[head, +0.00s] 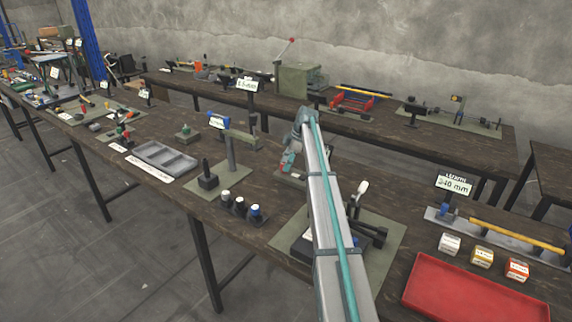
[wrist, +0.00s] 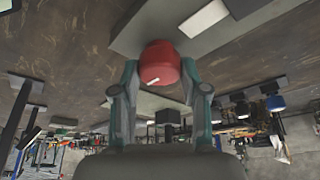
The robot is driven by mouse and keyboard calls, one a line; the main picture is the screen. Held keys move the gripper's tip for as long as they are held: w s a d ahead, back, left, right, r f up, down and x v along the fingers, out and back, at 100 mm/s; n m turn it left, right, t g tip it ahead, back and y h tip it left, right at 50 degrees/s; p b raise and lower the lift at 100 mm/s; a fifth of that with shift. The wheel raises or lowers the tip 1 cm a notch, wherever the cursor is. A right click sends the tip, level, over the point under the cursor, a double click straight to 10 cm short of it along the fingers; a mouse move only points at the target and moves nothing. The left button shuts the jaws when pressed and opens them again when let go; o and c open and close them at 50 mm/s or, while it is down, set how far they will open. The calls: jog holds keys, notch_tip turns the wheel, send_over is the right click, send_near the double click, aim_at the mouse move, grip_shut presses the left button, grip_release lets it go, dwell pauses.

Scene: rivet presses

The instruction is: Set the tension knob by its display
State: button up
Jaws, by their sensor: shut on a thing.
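The red knob (wrist: 160,62) fills the gap between the teal fingers of my gripper (wrist: 160,76) in the wrist view, and a short white mark shows on its face. The gripper is shut on it. The knob sits against a grey-green housing (wrist: 135,38), which has a white panel (wrist: 205,18) beside the knob; I cannot read the panel. I cannot tell which display belongs to this knob.
A small blue-framed sign (head: 218,121) stands left of my arm. A grey tray (head: 163,158) and several bottles (head: 240,207) are on the bench. A 340 mm display (head: 453,185) and a red tray (head: 470,292) are at the right. A press with dark handles (head: 368,232) stands close to my arm.

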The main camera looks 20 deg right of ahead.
jog(key=o, duration=1.1)
jog(key=shift+o, duration=0.2)
jog(key=v, duration=1.2)
jog(key=shift+d, duration=0.15)
